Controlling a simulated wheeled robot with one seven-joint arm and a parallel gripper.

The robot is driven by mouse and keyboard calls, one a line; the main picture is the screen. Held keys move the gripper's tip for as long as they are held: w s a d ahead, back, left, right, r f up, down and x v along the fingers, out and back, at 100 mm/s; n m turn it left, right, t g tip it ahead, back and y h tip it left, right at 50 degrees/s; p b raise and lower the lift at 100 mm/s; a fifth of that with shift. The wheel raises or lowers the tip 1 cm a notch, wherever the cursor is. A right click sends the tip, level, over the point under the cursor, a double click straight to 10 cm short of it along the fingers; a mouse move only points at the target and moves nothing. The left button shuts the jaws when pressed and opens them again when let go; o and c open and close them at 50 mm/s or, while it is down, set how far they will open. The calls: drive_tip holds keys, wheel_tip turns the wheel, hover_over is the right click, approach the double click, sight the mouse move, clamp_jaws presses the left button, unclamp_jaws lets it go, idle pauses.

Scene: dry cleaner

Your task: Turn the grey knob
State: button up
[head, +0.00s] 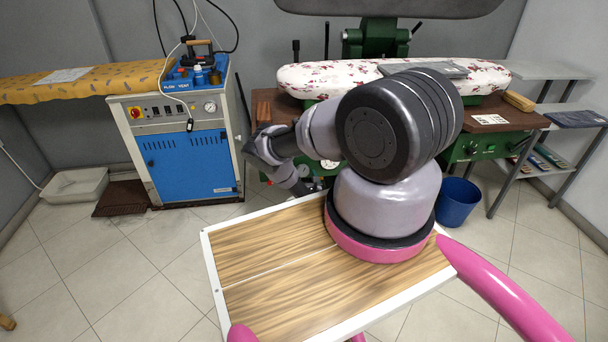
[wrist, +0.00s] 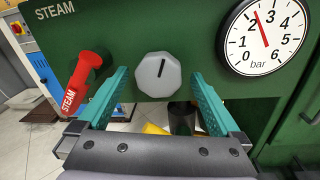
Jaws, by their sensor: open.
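The grey knob (wrist: 158,75) is on a dark green panel (wrist: 115,45) in the wrist view. It is many-sided, with a dark pointer line that stands nearly upright. My gripper (wrist: 158,82) is open, with one teal finger on the left of the knob and one on the right. The fingers look apart from the knob, with green panel showing between; their depth relative to it is hard to tell. In the head view my own arm hides the knob and most of my gripper.
A red STEAM lever (wrist: 86,80) sits close to the left finger. A pressure gauge (wrist: 267,38) is at the upper right. In the head view a blue bin (head: 457,202) stands on the floor beside the green ironing machine, and a blue-fronted boiler (head: 190,160) stands left.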

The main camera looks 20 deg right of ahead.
drive_tip(key=shift+w, duration=0.4)
drive_tip(key=c, duration=1.3)
drive_tip(key=shift+d, duration=0.1)
